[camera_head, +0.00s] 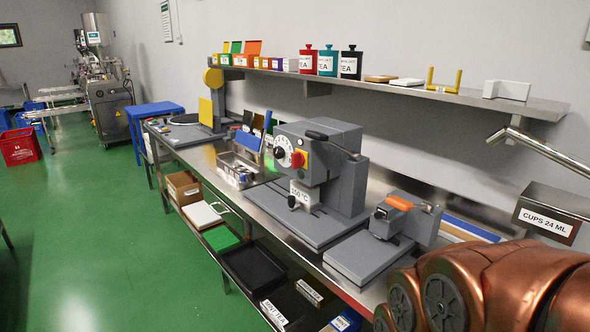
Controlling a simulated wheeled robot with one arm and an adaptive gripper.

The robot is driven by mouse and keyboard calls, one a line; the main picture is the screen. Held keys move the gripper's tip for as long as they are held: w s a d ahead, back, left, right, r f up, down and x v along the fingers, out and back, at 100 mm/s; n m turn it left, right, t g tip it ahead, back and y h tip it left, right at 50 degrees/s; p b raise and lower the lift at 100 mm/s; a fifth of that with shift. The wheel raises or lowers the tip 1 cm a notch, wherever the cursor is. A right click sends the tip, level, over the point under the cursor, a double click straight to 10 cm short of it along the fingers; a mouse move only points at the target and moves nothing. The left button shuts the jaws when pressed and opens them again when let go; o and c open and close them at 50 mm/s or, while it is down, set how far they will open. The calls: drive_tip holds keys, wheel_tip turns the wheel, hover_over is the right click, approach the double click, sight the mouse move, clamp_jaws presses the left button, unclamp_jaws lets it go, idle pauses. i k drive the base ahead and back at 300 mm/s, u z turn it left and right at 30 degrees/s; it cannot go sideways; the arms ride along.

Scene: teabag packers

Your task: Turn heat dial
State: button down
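A grey sealing machine (335,165) stands on the steel bench in the middle of the view. On its front left face is a round white dial (284,143) with dark and red marks. My copper arm fills the lower right corner, apart from the machine. My gripper is not in view.
The steel bench (262,214) also holds a smaller grey device with an orange handle (399,203) between my arm and the machine. A black lever (331,141) juts from the machine's top. A wall shelf (420,92) with tea tins runs above. Green floor lies open at left.

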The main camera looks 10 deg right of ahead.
sight(278, 152)
drive_tip(key=u, duration=0.05)
drive_tip(key=k, duration=0.4)
drive_tip(key=u, duration=1.15)
drive_tip(key=i, duration=1)
drive_tip(key=z, duration=0.15)
